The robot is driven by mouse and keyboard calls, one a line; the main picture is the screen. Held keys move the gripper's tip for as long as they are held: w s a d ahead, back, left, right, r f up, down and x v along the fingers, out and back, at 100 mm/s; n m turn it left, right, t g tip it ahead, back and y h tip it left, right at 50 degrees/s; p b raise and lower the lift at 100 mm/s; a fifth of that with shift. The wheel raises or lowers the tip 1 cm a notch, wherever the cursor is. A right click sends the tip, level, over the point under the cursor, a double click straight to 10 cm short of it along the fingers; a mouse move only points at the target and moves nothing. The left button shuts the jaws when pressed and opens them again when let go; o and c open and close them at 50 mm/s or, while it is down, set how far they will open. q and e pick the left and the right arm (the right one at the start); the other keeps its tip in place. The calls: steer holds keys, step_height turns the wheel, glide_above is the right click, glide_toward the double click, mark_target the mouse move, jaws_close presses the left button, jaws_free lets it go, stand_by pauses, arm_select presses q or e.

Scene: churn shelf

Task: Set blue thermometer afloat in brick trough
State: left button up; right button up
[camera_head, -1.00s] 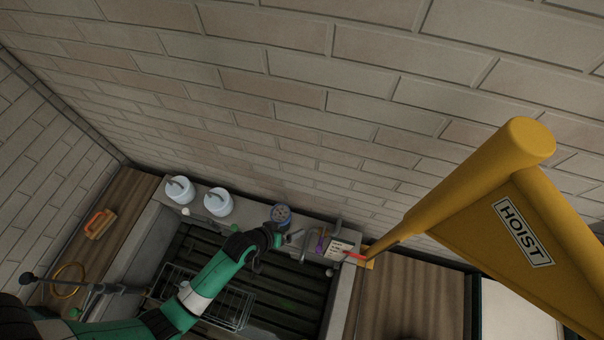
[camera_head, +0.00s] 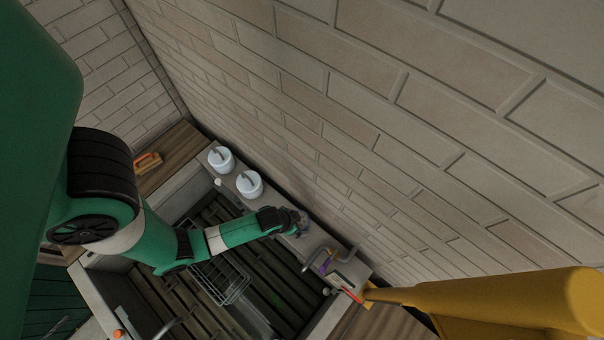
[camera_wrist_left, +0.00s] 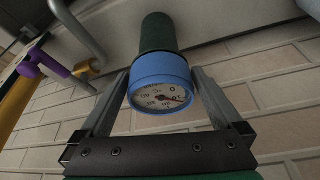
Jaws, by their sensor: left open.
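The blue thermometer (camera_wrist_left: 160,68) has a round white dial with a blue rim and a dark green body. In the left wrist view it sits between the fingers of my left gripper (camera_wrist_left: 160,85), which is open; I cannot tell whether either finger touches it. In the head view my left gripper (camera_head: 299,224) is at the ledge behind the trough and largely hides the thermometer. The trough (camera_head: 172,201) has a pale rim and a dark slatted inside, lying below and left of the gripper. My right gripper is not in view.
Two white pots (camera_head: 249,185) stand on the back ledge, left of the gripper. A bent metal tap (camera_head: 311,262) and a purple item (camera_head: 326,262) are to its right. A wire basket (camera_head: 222,279) is in the trough. A yellow hoist (camera_head: 480,303) crosses the lower right.

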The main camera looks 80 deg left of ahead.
arm_select(q)
steer(key=shift+b+x, duration=0.55)
steer(key=shift+x, duration=2)
steer(key=c, duration=1.1)
steer(key=o, duration=1.1)
